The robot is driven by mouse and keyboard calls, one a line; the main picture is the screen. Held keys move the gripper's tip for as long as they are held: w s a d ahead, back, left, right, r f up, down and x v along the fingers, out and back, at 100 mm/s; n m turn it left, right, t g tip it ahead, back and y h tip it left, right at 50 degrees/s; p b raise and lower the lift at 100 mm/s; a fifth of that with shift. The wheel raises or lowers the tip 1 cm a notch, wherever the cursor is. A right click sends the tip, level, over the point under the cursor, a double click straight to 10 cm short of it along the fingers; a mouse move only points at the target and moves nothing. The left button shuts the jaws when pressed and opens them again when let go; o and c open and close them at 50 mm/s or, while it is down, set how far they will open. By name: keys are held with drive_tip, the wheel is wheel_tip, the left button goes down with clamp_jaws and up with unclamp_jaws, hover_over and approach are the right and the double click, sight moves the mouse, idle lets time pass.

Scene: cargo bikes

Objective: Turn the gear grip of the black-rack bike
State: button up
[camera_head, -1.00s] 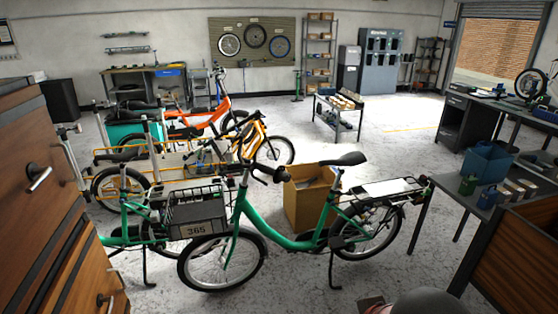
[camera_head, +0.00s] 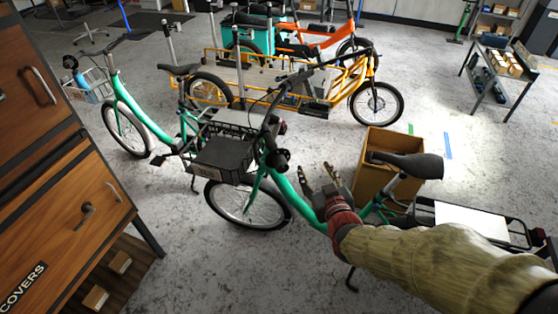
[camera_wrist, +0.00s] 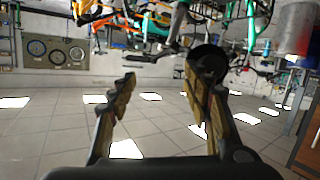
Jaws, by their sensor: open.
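The near green bike (camera_head: 287,195) has a black front basket (camera_head: 222,158) and a black rear rack (camera_head: 515,235) with a white sheet on it. Its dark handlebar (camera_head: 268,120) rises behind the basket, with a black grip end (camera_head: 283,158) on the near side. I cannot make out the gear grip itself. My gripper (camera_head: 316,174) is open and empty, just right of that grip end and above the frame. In the wrist view, which looks upside down, my open fingers (camera_wrist: 160,85) show, with a dark round thing (camera_wrist: 208,62) close by the right finger. I cannot tell whether they touch.
A second green bike (camera_head: 128,100) stands behind at left. An orange cargo bike (camera_head: 335,90) is further back. A cardboard box (camera_head: 375,165) stands behind the saddle (camera_head: 410,163). A wooden drawer cabinet (camera_head: 60,190) fills the left edge. Floor is free at front centre.

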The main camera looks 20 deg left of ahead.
sight(283, 169)
drive_tip(key=s+a+f+y, duration=0.1)
drive_tip(key=a, duration=0.1)
drive_tip(key=s+a+f+n+t+y, duration=0.1)
drive_tip(key=a, duration=0.1)
drive_tip(key=s+a+f+n+y, duration=0.1)
drive_tip(key=a, duration=0.2)
drive_tip(key=shift+t+p, duration=0.3)
drive_tip(key=shift+p, duration=0.05)
drive_tip(key=b+x, duration=0.1)
drive_tip(key=x, duration=0.6)
drive_tip(key=shift+w+a+r, duration=0.15)
drive_tip(key=shift+w+a, duration=0.05)
drive_tip(key=shift+a, duration=0.05)
drive_tip(key=shift+c, duration=0.4)
drive_tip(key=c, duration=1.1)
